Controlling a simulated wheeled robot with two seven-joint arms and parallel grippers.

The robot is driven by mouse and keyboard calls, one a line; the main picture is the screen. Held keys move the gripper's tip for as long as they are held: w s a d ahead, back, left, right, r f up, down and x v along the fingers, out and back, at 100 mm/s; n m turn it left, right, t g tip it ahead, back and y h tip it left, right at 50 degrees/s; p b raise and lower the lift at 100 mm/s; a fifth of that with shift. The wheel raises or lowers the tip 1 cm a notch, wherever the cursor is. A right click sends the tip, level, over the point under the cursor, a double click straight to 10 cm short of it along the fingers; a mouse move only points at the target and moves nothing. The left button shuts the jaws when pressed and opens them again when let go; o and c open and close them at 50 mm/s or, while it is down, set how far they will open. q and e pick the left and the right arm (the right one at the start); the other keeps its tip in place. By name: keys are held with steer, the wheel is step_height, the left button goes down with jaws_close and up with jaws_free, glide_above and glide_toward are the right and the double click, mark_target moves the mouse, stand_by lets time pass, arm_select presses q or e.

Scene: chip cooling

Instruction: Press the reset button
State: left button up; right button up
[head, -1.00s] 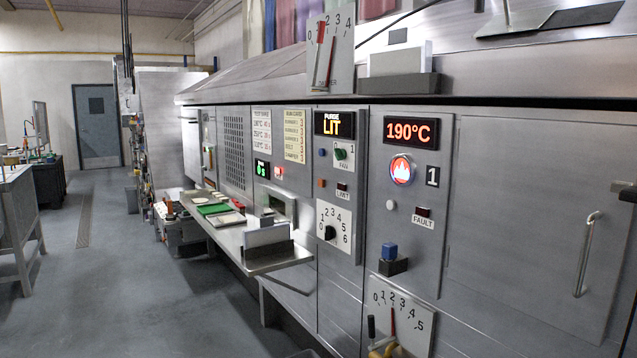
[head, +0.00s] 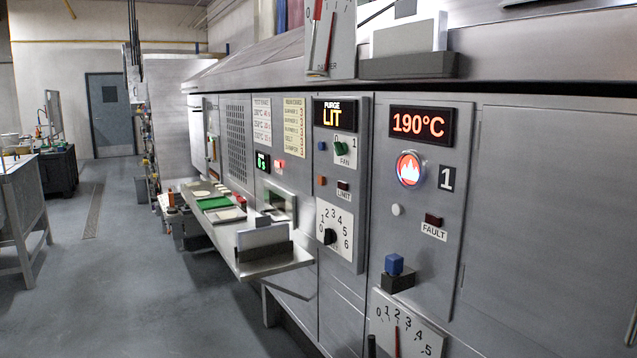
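No button in the head view carries a readable reset label, so I cannot tell which is the reset button. On the steel machine front (head: 415,260) there is a small white round button (head: 397,210) below the lit red flame button (head: 410,169). A dark red FAULT lamp (head: 433,220) is to its right. A blue button (head: 322,146) and an orange button (head: 322,181) sit on the panel to the left. Neither of my grippers is in view.
A steel shelf (head: 285,262) juts out with a card holder and trays. A dial gauge (head: 400,335) is at the bottom. The floor (head: 140,290) at left is clear.

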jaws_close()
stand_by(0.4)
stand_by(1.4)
